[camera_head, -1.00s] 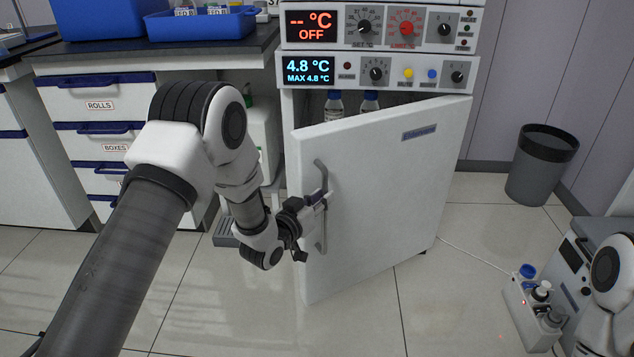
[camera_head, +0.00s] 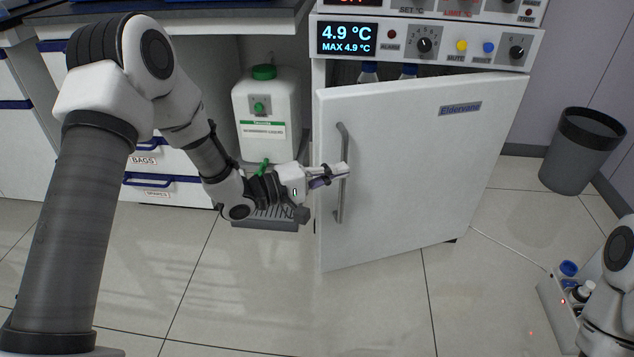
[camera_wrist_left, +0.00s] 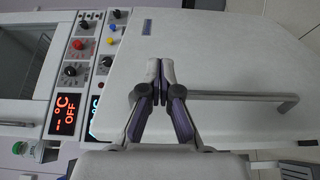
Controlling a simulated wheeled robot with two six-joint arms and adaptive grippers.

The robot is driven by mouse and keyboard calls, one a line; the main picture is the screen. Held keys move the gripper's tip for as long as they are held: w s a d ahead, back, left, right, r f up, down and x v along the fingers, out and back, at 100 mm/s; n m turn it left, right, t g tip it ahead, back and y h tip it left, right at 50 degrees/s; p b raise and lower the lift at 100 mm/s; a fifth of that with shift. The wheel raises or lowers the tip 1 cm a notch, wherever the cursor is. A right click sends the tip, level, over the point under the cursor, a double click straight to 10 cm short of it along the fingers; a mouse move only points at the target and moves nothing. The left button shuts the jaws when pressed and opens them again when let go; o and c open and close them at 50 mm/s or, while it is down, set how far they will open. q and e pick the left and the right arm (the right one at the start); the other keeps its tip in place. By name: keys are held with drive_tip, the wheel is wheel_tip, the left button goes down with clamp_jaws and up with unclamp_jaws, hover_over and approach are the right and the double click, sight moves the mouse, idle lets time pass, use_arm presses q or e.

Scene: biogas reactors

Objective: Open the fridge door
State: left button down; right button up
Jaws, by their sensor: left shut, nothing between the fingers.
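The white fridge door (camera_head: 420,165) stands ajar, with a dark gap and bottle caps showing above its top edge. Its grey vertical bar handle (camera_head: 341,205) is near the door's left edge. My left gripper (camera_head: 342,170) is at the handle's upper half, and its fingers are shut with nothing between them. In the left wrist view the closed fingertips (camera_wrist_left: 160,82) are in front of the door (camera_wrist_left: 235,60), at one end of the handle (camera_wrist_left: 245,96). The fingers hide that end, and I cannot tell whether they touch it. My right gripper is out of view.
A control panel (camera_head: 465,48) reading 4.9 °C is above the door. A white canister (camera_head: 267,110) stands left of the fridge. A grey bin (camera_head: 582,150) is at the right. A bottle carrier (camera_head: 560,300) is at the lower right. The floor before the door is clear.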

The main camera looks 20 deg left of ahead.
use_arm(q)
drive_tip(key=x, duration=0.3)
drive_tip(key=shift+b, duration=0.3)
drive_tip(key=shift+s+d, duration=0.25)
drive_tip(key=shift+d, duration=0.15)
